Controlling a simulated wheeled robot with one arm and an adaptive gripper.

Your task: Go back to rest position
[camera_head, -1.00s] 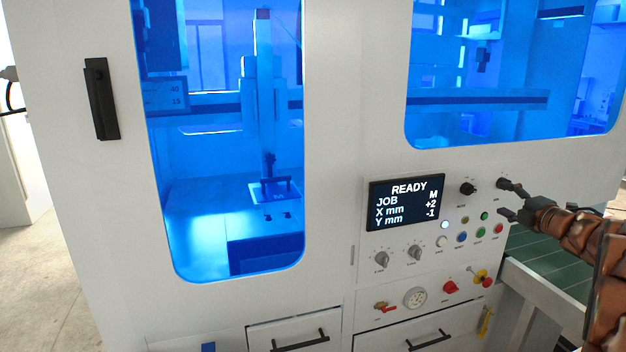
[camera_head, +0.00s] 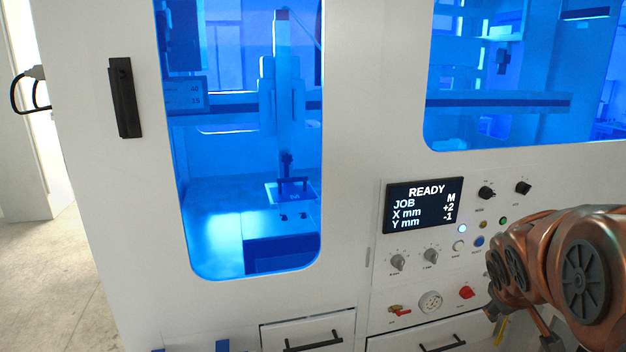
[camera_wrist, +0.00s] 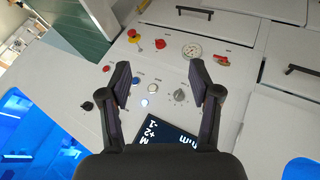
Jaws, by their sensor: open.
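My gripper (camera_wrist: 158,88) is open and empty in the wrist view, with a clear gap between its two dark fingers. It points at the white control panel, apart from it as far as I can tell. In the head view my copper arm covers the panel's lower right part, and I cannot make out the fingers there. The screen (camera_head: 424,205) reads READY, JOB M, X mm +2, Y mm -1. It also shows, tilted and partly cut off, in the wrist view (camera_wrist: 165,143).
The white machine has a blue window (camera_head: 240,230) at left and another at upper right (camera_head: 520,120). A black door handle (camera_head: 125,97) sticks out at left. Knobs (camera_head: 398,262), buttons, a gauge (camera_head: 430,302) and drawers with black handles (camera_head: 313,342) fill the lower front. Open floor (camera_head: 60,270) lies at left.

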